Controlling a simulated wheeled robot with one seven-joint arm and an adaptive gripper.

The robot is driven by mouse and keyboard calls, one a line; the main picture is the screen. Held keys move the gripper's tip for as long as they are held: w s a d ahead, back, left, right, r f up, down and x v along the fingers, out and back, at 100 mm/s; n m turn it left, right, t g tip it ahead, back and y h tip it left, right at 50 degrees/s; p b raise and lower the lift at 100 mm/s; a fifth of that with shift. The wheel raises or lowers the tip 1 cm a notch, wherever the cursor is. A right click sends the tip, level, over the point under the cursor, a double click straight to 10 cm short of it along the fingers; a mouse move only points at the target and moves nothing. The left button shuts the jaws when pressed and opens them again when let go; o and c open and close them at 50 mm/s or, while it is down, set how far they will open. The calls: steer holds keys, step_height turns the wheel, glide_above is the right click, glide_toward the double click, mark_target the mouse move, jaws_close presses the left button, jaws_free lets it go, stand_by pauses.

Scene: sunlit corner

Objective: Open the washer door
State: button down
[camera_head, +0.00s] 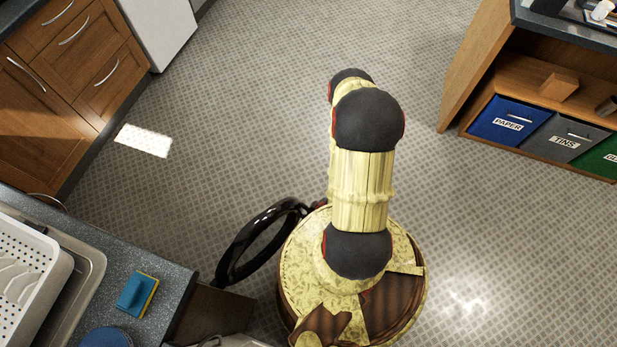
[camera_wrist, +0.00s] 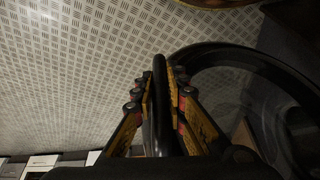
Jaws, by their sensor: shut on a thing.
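The washer door (camera_head: 236,250) is a round black ring with a see-through middle. In the head view it stands swung out from the counter front, over the open floor beside my base. In the wrist view its dark rim (camera_wrist: 240,57) curves across the right side. My gripper (camera_wrist: 160,84) has its two fingers on either side of the black rim edge and is shut on it. In the head view the fingers are mostly hidden by my arm, and the washer's body is largely hidden under the counter.
The counter (camera_head: 165,275) at lower left bears a sponge (camera_head: 137,294) and a white dish rack (camera_head: 28,275). Wooden drawers (camera_head: 75,50) stand at upper left. A shelf with recycling bins (camera_head: 506,121) stands at right. The patterned floor (camera_head: 240,110) between is clear.

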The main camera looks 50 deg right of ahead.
steer(key=shift+w+d, duration=0.1)
steer(key=c, duration=1.8)
jaws_free()
steer(key=v, duration=0.7)
steer(key=shift+r, duration=0.25)
steer(key=shift+s, duration=0.3)
